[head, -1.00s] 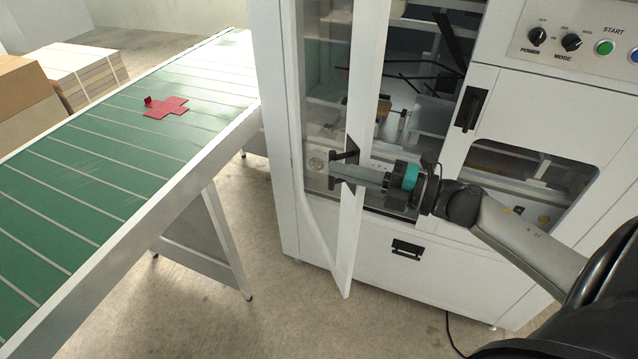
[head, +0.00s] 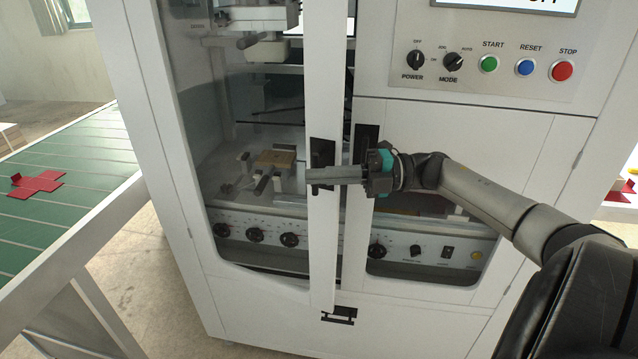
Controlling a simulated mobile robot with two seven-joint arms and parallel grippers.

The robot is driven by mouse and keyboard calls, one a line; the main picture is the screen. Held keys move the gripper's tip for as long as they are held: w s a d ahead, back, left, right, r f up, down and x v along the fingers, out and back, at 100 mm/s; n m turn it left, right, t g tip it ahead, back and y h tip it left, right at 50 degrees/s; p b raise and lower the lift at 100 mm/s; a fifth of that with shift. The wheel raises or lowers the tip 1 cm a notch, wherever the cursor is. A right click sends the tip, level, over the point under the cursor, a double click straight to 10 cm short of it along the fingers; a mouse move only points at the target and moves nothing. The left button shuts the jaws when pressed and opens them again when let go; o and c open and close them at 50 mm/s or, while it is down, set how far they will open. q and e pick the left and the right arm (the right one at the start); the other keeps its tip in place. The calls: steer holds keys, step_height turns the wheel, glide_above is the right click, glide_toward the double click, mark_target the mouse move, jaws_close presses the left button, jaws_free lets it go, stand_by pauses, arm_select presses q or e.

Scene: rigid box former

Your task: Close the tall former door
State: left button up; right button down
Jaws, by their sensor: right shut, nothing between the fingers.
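The tall former door (head: 323,75) has a white frame and a large clear window, on the left part of the machine front. Its free edge stands close to the machine's front, with a narrow dark gap beside it at the top, so it looks slightly ajar. A dark handle (head: 322,160) sits on this edge. My right gripper (head: 312,178) is shut and empty, its fingers lying across the door's edge just below the handle. Whether they press on the door is hard to tell. My left gripper is not in view.
A shorter door (head: 470,150) with its own dark handle (head: 365,143) is right of the tall door. Above it is a control panel (head: 500,55) with knobs and buttons. A green conveyor (head: 85,165) carrying a red cross-shaped blank (head: 38,186) stands at left.

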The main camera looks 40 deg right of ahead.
steer(key=shift+d, duration=0.15)
stand_by(0.3)
steer(key=v, duration=0.7)
steer(key=shift+d, duration=0.15)
